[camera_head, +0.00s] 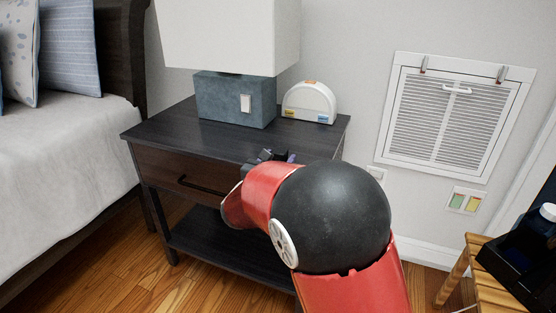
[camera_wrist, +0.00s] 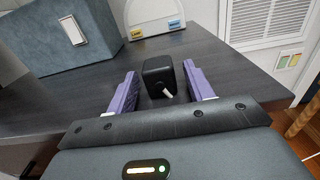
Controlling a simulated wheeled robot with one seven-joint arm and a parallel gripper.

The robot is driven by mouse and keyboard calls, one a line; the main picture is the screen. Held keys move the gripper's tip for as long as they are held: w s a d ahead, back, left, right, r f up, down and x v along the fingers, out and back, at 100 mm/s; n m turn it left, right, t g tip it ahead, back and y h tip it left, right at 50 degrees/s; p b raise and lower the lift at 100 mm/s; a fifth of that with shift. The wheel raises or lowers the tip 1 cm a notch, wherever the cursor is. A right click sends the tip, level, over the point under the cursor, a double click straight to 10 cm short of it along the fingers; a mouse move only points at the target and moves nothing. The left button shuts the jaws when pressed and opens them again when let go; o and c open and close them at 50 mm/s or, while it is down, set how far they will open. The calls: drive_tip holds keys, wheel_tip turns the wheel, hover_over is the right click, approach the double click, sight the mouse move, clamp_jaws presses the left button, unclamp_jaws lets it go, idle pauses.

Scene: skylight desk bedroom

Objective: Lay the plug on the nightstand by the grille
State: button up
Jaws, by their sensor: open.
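The plug (camera_wrist: 157,70) is a small black block with a light prong, on the dark top of the nightstand (camera_head: 165,128). In the wrist view it sits between the two purple fingers of my gripper (camera_wrist: 160,78). The fingers stand open, with visible gaps on both sides of the plug. In the head view my gripper (camera_head: 272,158) is over the front right part of the nightstand top, and my arm hides much of it; I cannot make out the plug there. The white grille (camera_head: 445,115) is on the wall right of the nightstand.
A lamp with a blue-grey block base (camera_head: 235,100) and a white rounded device (camera_head: 310,103) stand at the back of the nightstand. The bed (camera_head: 60,165) is at left. A wooden stool (camera_head: 485,265) with a black tray is at lower right. The left front of the nightstand top is clear.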

drive_tip(key=b+v, duration=0.1)
drive_tip(key=v, duration=1.1)
drive_tip(key=s+d+m+g+h, duration=0.2)
drive_tip(key=s+d+m+g, duration=0.4)
drive_tip(key=d, duration=0.5)
drive_tip(key=s+d+m+g+h, duration=0.1)
drive_tip(key=s+d+m+g, duration=0.15)
drive_tip(key=d+m, duration=0.65)
drive_tip(key=s+d+f+m+g+y, duration=0.3)
drive_tip(key=s+d+m+g, duration=0.1)
drive_tip(key=s+d+m, duration=0.3)
drive_tip(key=s+a+m+t+y, duration=0.1)
drive_tip(key=s+a+m+y, duration=0.3)
drive_tip(key=s+m+y, duration=0.2)
drive_tip(key=shift+s+a+r+m, duration=0.4)
drive_tip(key=shift+s+m, duration=0.9)
drive_tip(key=shift+m, duration=0.7)
